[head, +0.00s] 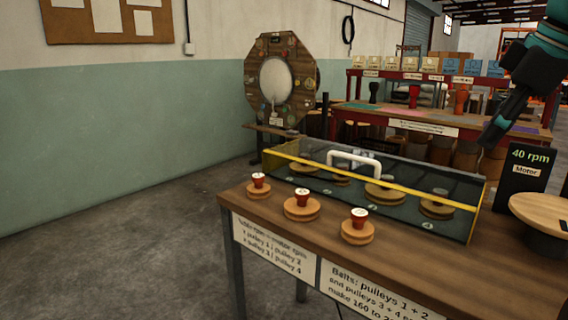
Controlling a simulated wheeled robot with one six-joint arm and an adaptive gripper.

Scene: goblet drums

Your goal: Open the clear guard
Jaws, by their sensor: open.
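The clear guard (410,189) is a long see-through cover with a yellow strip along its edge and a white handle (354,160) on top. It stands lowered on the wooden table, over several round wooden pulleys (385,193). My gripper (489,142) is at the upper right, black, below the teal arm. It appears to the right of the handle and apart from the guard. No object shows in it. Its fingers are dark and small in this view.
Three wooden pulleys with red-and-white knobs (302,199) stand on the table (405,250) in front of the guard. A black "40 rpm Motor" box (522,172) and a round wooden disc (543,213) are at the right. A bench with goblet drums (414,97) is behind.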

